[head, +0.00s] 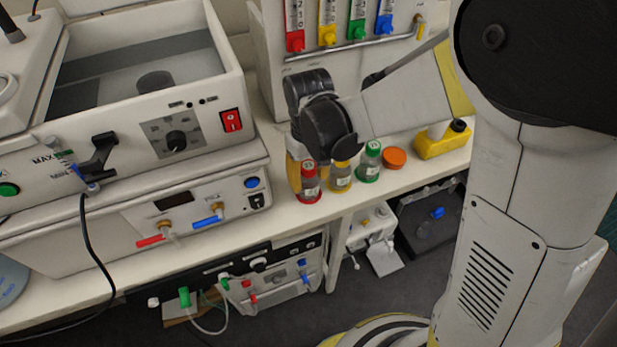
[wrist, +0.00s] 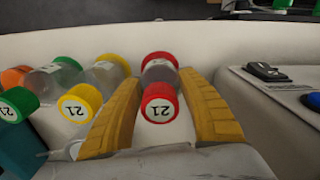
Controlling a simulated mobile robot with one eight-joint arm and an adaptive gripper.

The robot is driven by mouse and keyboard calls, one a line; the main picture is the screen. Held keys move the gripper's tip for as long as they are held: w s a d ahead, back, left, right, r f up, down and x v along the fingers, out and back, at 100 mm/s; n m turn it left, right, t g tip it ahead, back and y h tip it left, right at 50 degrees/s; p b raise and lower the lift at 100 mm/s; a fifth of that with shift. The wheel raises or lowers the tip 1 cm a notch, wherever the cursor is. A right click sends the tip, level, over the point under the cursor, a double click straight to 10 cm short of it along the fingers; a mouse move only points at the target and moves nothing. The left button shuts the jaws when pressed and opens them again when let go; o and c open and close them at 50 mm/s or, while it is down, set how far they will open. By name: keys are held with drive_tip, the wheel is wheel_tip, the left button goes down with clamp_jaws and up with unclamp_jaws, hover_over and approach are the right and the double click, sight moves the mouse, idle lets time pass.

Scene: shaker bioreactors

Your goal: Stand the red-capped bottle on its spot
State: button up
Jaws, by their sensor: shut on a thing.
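The red-capped bottle (head: 309,181) stands upright at the left end of a row of bottles near the bench's front edge. My gripper (head: 302,170) comes from above and behind and is shut on it. In the wrist view the two yellow fingers of my gripper (wrist: 163,110) lie on either side of the red-capped bottle (wrist: 160,103), whose white cap top reads 21. A red round spot (head: 308,198) shows right at the bottle's base, and also in the wrist view (wrist: 158,56). I cannot tell whether the base touches it.
A yellow-capped bottle (head: 341,177) and a green-capped bottle (head: 370,162) stand close to the right on matching spots. An orange disc (head: 394,158) and a yellow container (head: 442,138) are farther right. The bioreactor unit (head: 215,205) stands close on the left.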

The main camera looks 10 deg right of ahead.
drive_tip(key=shift+f, duration=0.2)
drive_tip(key=o, duration=1)
drive_tip(key=shift+r, duration=0.1)
wheel_tip(320, 180, up, 12)
drive_tip(key=p, duration=0.4)
drive_tip(key=s+d+r+m+t, duration=0.5)
drive_tip(key=s+d+r+t, duration=0.2)
drive_tip(key=s+d, duration=0.3)
drive_tip(key=d, duration=0.3)
drive_tip(key=shift+s+d, duration=0.25)
drive_tip(key=shift+s, duration=0.15)
drive_tip(key=shift+r, duration=0.1)
